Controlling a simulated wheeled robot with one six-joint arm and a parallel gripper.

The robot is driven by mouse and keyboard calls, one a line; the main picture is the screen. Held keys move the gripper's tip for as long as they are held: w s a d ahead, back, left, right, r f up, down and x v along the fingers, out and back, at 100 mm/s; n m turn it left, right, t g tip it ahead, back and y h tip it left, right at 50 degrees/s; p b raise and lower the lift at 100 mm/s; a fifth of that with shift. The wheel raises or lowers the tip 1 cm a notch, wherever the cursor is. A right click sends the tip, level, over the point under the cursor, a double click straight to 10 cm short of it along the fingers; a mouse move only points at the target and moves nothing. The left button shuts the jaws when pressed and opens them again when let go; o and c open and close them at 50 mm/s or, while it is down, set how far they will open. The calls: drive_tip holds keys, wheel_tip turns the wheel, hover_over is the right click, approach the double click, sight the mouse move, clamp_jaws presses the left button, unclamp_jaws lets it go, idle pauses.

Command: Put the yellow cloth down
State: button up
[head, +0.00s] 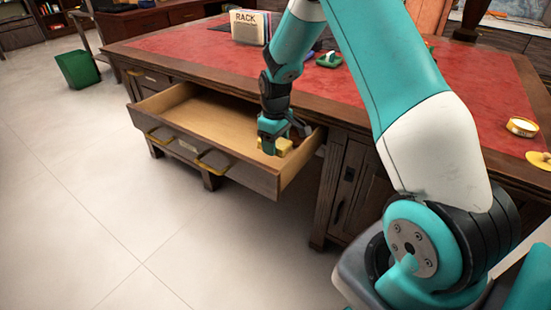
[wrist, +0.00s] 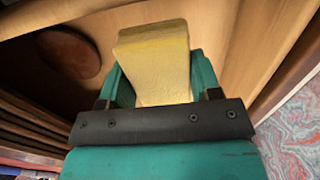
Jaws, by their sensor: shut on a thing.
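The yellow cloth (head: 284,146) is gripped by my gripper (head: 274,143) at the right end of the open drawer (head: 205,122). In the wrist view the cloth (wrist: 153,62) is a pale yellow folded block between the two teal fingers, which are shut on it. The cloth is over or inside the drawer. I cannot tell whether it touches the drawer floor.
The drawer's left and middle floor is bare wood. A brown round thing (wrist: 68,53) shows in the wrist view. A green bin (head: 78,69) stands far left.

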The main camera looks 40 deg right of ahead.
sight(276, 163)
drive_tip(key=shift+f+b, duration=0.3)
drive_tip(key=shift+f, duration=2.2)
drive_tip(key=shift+f, duration=0.1)
drive_tip(key=o, duration=0.9)
